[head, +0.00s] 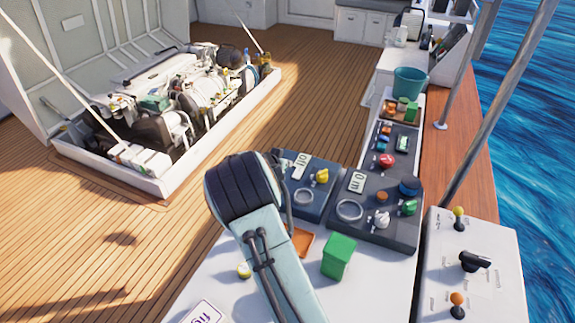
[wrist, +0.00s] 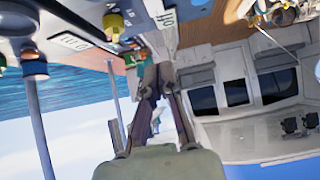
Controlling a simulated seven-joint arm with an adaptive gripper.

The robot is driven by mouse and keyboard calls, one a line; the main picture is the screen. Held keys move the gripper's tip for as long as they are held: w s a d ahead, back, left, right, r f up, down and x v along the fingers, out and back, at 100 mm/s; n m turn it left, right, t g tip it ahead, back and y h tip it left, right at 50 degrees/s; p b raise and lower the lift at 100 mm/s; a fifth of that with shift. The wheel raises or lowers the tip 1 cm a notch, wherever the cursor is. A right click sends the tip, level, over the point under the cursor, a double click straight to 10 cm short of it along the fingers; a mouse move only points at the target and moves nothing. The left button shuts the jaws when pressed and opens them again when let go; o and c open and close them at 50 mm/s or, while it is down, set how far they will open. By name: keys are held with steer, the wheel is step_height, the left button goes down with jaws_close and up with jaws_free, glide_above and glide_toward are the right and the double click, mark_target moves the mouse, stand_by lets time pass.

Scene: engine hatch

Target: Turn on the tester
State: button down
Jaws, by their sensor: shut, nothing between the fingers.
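No box is clearly marked as the tester. A blue-grey panel (head: 309,190) with a tag reading "off", a yellow knob (head: 322,176) and a round ring stands on the bench. To its right is a larger dark panel (head: 382,238) with a small display, a ring, and white, green and blue knobs. In the wrist view, my gripper (wrist: 158,72) is shut and empty, below the "off" tag (wrist: 162,14). The yellow knob (wrist: 113,22) is left of the fingers, apart from them. In the head view my arm hides the gripper.
A green block (head: 338,257) and an orange tray (head: 302,241) sit on the white bench near my arm. Further back are a panel with a red knob (head: 387,160) and a teal bucket (head: 409,82). A lever box (head: 475,270) stands right. The open engine hatch (head: 165,110) is left.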

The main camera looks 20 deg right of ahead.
steer(key=shift+w+d+r, duration=0.15)
steer(key=shift+w+d, duration=0.05)
steer(key=shift+w, duration=0.1)
glide_above(298, 173)
steer(key=f, duration=0.6)
steer(key=shift+s+a, duration=0.15)
steer(key=shift+s, duration=0.1)
steer(key=shift+w+f, duration=0.2)
steer(key=shift+f, duration=1.05)
steer(key=shift+d+f, duration=0.2)
steer(key=shift+f, duration=0.5)
steer(key=shift+w, duration=0.1)
